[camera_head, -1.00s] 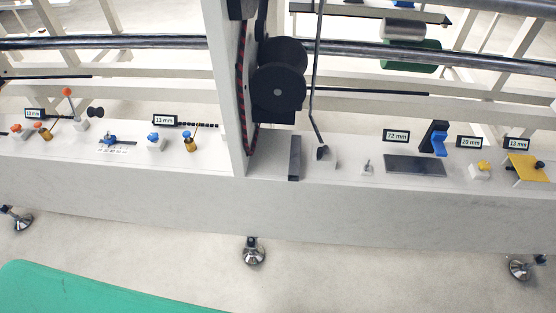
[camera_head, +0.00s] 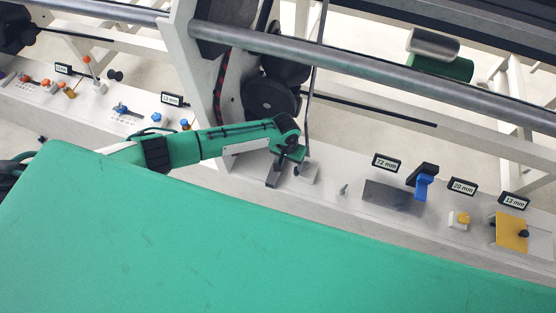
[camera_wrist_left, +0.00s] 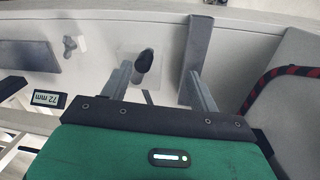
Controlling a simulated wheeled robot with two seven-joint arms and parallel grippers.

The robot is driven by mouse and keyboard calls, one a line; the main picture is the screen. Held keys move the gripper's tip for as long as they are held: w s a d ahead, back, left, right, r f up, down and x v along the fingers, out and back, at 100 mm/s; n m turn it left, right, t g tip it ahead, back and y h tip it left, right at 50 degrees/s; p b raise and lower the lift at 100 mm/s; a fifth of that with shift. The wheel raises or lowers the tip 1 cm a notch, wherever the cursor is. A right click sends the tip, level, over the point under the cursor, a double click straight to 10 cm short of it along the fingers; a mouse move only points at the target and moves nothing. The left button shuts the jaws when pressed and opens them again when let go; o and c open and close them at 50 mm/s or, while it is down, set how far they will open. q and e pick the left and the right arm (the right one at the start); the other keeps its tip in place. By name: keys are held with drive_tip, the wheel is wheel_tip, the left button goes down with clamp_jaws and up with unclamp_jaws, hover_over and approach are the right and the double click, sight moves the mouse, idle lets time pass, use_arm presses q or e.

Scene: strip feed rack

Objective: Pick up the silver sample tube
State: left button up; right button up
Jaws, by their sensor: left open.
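In the head view, a small silver-grey upright piece (camera_head: 342,189) stands on the white ledge, left of a dark grey plate. It also shows in the left wrist view (camera_wrist_left: 69,43). A larger silver cylinder (camera_head: 433,44) sits at the back above a green one. I cannot tell for sure which is the sample tube. My left gripper (camera_head: 291,166) is over the ledge, left of the small piece. In the left wrist view its fingers (camera_wrist_left: 158,72) are apart and empty, with a dark rounded knob (camera_wrist_left: 146,60) on a pale block showing between them. My right gripper is not in view.
A dark grey bar (camera_wrist_left: 196,50) stands close beside one left finger. The dark grey plate (camera_head: 393,197), a blue-black holder (camera_head: 422,182) and a yellow plate (camera_head: 511,232) lie farther right. A metal rail (camera_head: 370,75) crosses above; a white post (camera_head: 205,80) rises left of the gripper.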

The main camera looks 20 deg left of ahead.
use_arm(q)
drive_tip(key=w+a+n+y, duration=0.1)
drive_tip(key=w+a, duration=0.4)
drive_tip(key=shift+n, duration=0.3)
drive_tip(key=f+b, duration=0.5)
drive_tip(key=a+f+b, duration=0.1)
drive_tip(key=f+b, duration=0.1)
drive_tip(key=shift+w+f+b, duration=0.15)
drive_tip(key=shift+f+b, duration=0.1)
drive_tip(key=shift+b, duration=0.05)
drive_tip(key=shift+f+b, duration=0.45)
drive_tip(key=shift+f, duration=0.05)
drive_tip(key=f+b, duration=0.3)
drive_tip(key=shift+d+f+b, duration=0.25)
drive_tip(key=shift+b, duration=0.1)
drive_tip(key=shift+f+b, duration=0.6)
drive_tip(key=shift+f, duration=0.05)
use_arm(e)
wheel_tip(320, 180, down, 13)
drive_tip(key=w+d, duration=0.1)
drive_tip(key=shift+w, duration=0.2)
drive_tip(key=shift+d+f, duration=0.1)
use_arm(q)
drive_tip(key=shift+r, duration=0.1)
clamp_jaws()
